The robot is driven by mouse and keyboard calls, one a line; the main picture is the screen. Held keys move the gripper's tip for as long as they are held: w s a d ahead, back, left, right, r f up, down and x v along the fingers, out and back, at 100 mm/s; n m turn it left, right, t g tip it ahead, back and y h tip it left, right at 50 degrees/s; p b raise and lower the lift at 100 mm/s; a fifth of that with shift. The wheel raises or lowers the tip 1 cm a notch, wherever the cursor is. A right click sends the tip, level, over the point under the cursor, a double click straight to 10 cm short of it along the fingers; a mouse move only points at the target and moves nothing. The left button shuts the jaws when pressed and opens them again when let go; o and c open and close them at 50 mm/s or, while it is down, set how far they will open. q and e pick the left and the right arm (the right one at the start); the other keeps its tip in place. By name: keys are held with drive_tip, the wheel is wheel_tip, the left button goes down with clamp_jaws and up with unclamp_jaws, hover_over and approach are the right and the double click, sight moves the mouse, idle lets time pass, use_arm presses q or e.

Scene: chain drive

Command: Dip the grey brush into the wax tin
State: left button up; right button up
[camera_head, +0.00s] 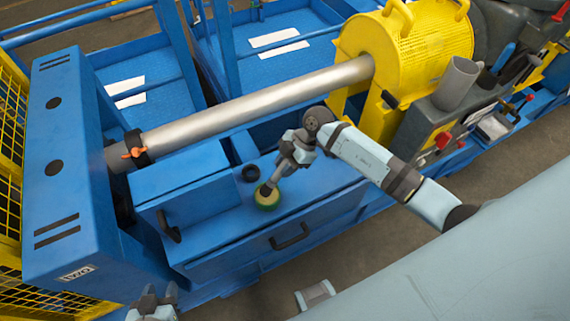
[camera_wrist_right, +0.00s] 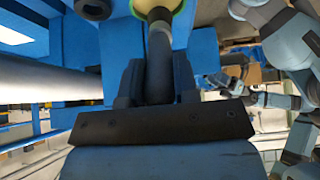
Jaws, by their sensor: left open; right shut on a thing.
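My right gripper (camera_head: 279,172) is shut on the grey brush (camera_head: 268,187) above the blue cabinet top. The brush points down, and its lower end is at the green-rimmed wax tin (camera_head: 267,201). In the right wrist view, the brush's dark grey handle (camera_wrist_right: 160,62) runs between the two fingers (camera_wrist_right: 158,85) toward the tin (camera_wrist_right: 182,20) at the top edge. I cannot tell how deep the brush end sits in the tin. My left gripper (camera_head: 153,304) is open and empty at the bottom left, away from the tin.
A small black round piece (camera_head: 250,173) stands beside the tin; it also shows in the right wrist view (camera_wrist_right: 92,8). A long metal shaft (camera_head: 245,110) runs behind to a yellow guard (camera_head: 425,52). A blue housing (camera_head: 70,160) stands at left. The cabinet top right of the tin is clear.

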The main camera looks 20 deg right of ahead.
sight(285, 160)
drive_tip(key=shift+f, duration=0.65)
idle(0.5)
drive_tip(key=shift+f+p, duration=0.15)
drive_tip(key=shift+p, duration=0.15)
idle(2.0)
wheel_tip(285, 160, up, 5)
drive_tip(key=p, duration=0.5)
wheel_tip(285, 160, up, 2)
drive_tip(key=p, duration=0.3)
drive_tip(key=shift+r, duration=0.2)
drive_tip(key=shift+f, duration=0.1)
idle(0.3)
